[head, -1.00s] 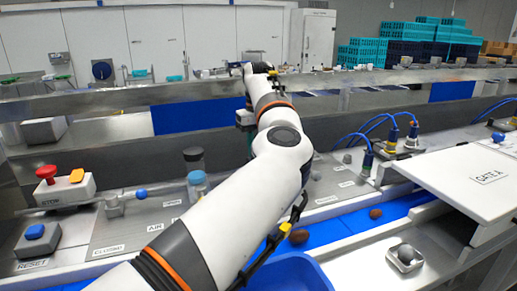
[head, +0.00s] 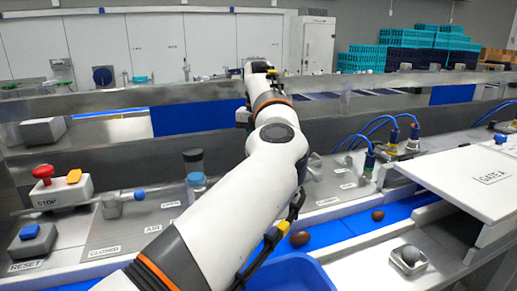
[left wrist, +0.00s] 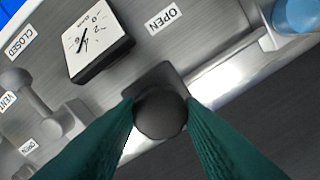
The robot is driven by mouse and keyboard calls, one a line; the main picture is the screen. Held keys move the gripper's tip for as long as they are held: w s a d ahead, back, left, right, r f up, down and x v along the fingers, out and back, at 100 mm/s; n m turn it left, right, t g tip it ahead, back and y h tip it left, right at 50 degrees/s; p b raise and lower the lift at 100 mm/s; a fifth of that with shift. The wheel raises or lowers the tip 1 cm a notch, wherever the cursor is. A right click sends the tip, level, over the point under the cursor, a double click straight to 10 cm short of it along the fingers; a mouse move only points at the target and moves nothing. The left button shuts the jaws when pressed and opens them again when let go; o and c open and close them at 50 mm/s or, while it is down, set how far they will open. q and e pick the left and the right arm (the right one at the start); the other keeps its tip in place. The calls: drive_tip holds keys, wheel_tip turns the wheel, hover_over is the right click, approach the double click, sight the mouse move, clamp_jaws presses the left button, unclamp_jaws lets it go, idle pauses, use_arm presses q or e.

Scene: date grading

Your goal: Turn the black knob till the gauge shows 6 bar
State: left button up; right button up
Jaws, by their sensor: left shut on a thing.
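The black knob (left wrist: 160,112) is round and sits on a dark square base on the metal panel in the left wrist view. My left gripper (left wrist: 160,108) has its two green fingers closed on either side of the knob. The square gauge (left wrist: 100,40) stands just up and left of the knob, with a white face, a thin black needle and small figures. The exact reading is too small to tell. In the head view my left arm (head: 255,175) reaches forward over the panel and hides the knob and gauge. My right gripper is in neither view.
A blue-ended lever (head: 139,195) stands near a red stop button (head: 43,171) and a blue reset button (head: 29,231). Brown dates (head: 300,239) lie on the blue belt (head: 345,222). A white gate panel (head: 470,175) is at right.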

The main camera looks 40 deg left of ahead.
use_arm(q)
drive_tip(key=shift+a+r, duration=0.1)
drive_tip(key=shift+r, duration=0.15)
drive_tip(key=o, duration=0.9)
drive_tip(key=shift+w, duration=0.1)
drive_tip(key=shift+o, duration=0.4)
drive_tip(key=shift+f, duration=0.15)
drive_tip(key=shift+r, duration=0.35)
wheel_tip(320, 180, up, 5)
drive_tip(key=shift+f, duration=0.1)
wheel_tip(320, 180, up, 7)
drive_tip(key=p, duration=0.2)
drive_tip(key=shift+f+p, duration=0.2)
drive_tip(key=shift+p, duration=0.1)
